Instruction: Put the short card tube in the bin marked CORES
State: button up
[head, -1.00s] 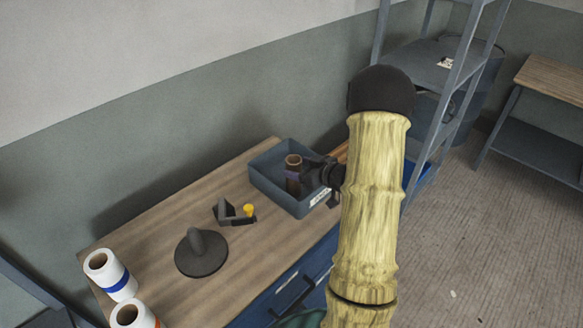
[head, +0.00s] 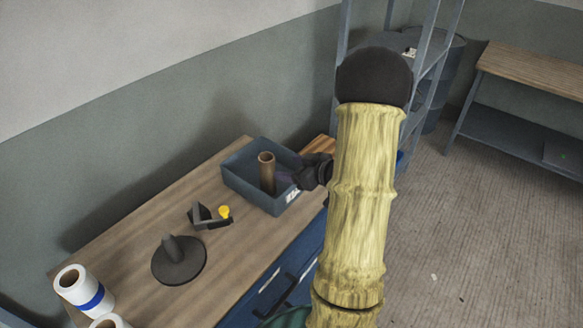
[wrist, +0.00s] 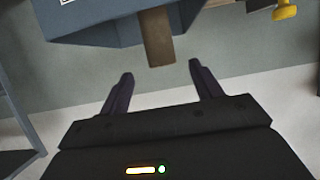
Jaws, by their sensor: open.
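The short brown card tube (head: 267,172) stands upright, slightly tilted, inside a blue-grey open bin (head: 240,183). The bin's front has a white label (head: 293,196), too small to read here. My gripper (head: 288,178) is at the bin's right side, just right of the tube, with its fingers partly hidden. In the wrist view my gripper (wrist: 160,72) is open, its two fingers apart and empty. The tube (wrist: 157,38) shows just beyond the fingertips, in front of the bin wall (wrist: 95,28).
On the wooden bench (head: 130,240) are a dark round-based object (head: 180,262), a dark bracket-like tool with a yellow knob (head: 224,212) and white rolls (head: 80,290). Grey shelving (head: 425,60) stands behind my arm.

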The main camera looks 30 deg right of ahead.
aim_at(270, 164)
jog(key=shift+w+a+r+h, duration=0.1)
jog(key=shift+w+a+h, duration=0.05)
jog(key=shift+w+h, duration=0.15)
jog(key=a+h, duration=0.1)
jog(key=w+g+h, duration=0.1)
jog(key=a+m, duration=0.1)
jog(key=shift+w+a+r+g+h, duration=0.15)
jog(key=shift+a+r+g+h, duration=0.15)
jog(key=shift+a+r+h, duration=0.1)
jog(key=s+a+m+g+h, duration=0.1)
jog(key=s+a+m+g, duration=0.2)
jog(key=s+a+g, duration=0.5)
jog(key=s+a, duration=0.8)
jog(key=shift+s+a+g, duration=0.3)
jog(key=shift+s+a, duration=0.05)
jog(key=shift+a, duration=0.05)
jog(key=shift+w+r, duration=0.1)
